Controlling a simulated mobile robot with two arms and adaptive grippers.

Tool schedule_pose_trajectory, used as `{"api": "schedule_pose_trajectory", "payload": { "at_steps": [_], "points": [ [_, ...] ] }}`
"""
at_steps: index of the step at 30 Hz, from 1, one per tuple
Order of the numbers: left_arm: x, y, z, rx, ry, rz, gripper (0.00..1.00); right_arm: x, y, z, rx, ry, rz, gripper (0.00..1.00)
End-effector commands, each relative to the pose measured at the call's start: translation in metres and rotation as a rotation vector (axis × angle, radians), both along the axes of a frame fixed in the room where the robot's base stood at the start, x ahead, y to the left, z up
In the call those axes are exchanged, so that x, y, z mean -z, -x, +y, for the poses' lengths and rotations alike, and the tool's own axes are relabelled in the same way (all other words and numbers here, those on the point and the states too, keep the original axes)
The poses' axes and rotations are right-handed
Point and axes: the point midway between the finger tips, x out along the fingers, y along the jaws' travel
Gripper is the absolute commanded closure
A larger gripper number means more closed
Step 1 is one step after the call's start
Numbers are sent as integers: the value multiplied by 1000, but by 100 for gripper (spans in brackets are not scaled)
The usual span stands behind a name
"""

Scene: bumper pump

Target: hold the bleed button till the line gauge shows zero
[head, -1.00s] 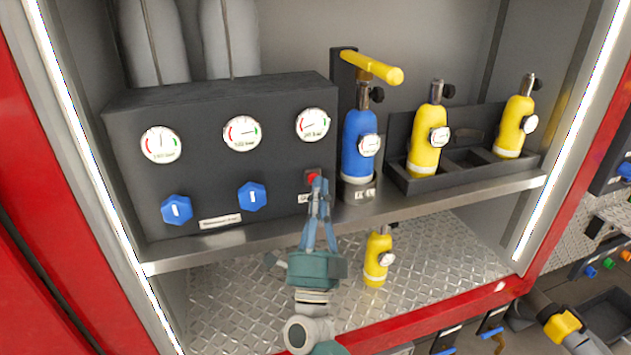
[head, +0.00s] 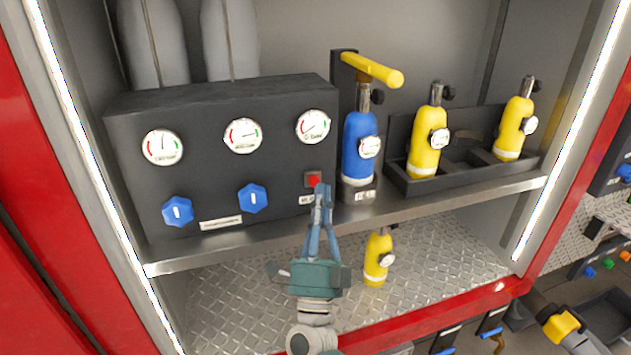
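The dark control panel (head: 240,172) carries three round gauges and a small red bleed button (head: 313,180) in a square surround at lower right. The right-hand gauge (head: 313,127), above the button, has its needle toward the lower left; its numbers are too small to read. The middle gauge (head: 242,135) and left gauge (head: 162,147) also show. My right gripper (head: 322,188) has its fingers together and empty, tips just below and right of the button. The button's red face is largely visible; I cannot tell whether the tips touch its edge.
Two blue knobs (head: 178,211) (head: 253,197) sit low on the panel. A blue pump bottle (head: 359,145) with a yellow handle (head: 372,70) stands close right of the button. Yellow bottles (head: 427,142) stand in a dark tray (head: 455,180); another (head: 377,258) stands below the shelf.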

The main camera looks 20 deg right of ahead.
Motion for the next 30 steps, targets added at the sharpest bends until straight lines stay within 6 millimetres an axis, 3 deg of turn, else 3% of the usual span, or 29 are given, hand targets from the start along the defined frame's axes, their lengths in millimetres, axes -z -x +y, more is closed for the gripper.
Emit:
{"api": "schedule_pose_trajectory", "payload": {
  "at_steps": [10, 24, 30],
  "points": [
    [-2, -4, 1, 1, -1, -6, 40, 0, 3, 0, 0, 0, 0, 100],
    [-17, -5, 2, 7, -2, -8, 40, -1, 46, -2, 1, 1, 0, 100],
    [-17, -2, 2, 7, -2, -2, 40, 0, 51, -2, 0, 1, -1, 100]
  ]
}}
